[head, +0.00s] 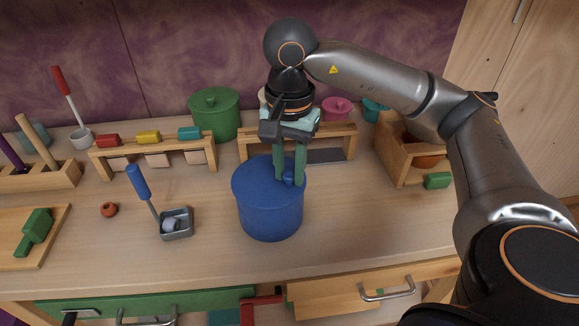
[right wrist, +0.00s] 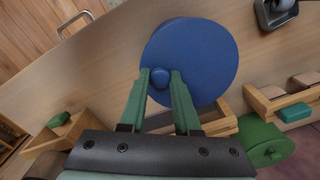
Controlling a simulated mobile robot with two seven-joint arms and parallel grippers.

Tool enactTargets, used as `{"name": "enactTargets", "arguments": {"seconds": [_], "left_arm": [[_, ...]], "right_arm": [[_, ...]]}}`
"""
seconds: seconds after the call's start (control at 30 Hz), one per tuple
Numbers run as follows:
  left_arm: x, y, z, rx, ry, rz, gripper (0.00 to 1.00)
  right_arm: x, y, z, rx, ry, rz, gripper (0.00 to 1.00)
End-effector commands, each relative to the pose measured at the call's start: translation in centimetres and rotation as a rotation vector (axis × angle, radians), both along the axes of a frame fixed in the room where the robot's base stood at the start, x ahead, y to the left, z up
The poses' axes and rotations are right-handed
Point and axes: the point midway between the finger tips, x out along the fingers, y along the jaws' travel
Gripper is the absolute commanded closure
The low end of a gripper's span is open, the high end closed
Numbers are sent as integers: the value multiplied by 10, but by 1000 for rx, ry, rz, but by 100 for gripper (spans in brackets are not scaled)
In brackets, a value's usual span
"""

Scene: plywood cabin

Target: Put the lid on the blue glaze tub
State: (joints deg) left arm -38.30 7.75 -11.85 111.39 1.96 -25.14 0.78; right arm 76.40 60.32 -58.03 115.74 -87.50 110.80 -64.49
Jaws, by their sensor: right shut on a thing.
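The blue glaze tub (head: 270,222) stands upright on the bench in the middle of the head view. Its blue lid (head: 258,176) lies across its top and hides the mouth; I cannot tell whether it is fully seated. My right gripper (head: 289,180) comes down from above, its green fingers shut on the lid's small round knob, right of the tub's middle. In the right wrist view the knob (right wrist: 160,77) sits between the fingertips, and the round blue top (right wrist: 200,55) spreads beyond them. My left gripper is not in view.
A green lidded pot (head: 214,113) stands behind the tub. Wooden racks (head: 210,154) stand behind it, and a wooden box (head: 405,163) is at right. A grey tray (head: 177,224) with a blue-handled tool is at left. Bench right of the tub is clear.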

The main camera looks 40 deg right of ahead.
Motion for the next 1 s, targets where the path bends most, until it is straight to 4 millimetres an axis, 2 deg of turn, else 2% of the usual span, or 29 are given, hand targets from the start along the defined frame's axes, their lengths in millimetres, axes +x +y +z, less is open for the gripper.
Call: {"name": "enactTargets", "arguments": {"seconds": [0.37,0.4,0.7,1.0], "left_arm": [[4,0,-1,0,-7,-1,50],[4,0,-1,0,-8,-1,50],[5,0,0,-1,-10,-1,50],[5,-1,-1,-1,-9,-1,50]], "right_arm": [[0,0,-3,0,0,0,100],[0,0,-3,0,0,0,68],[0,0,-3,0,0,0,34],[0,0,-3,0,1,0,34]]}}
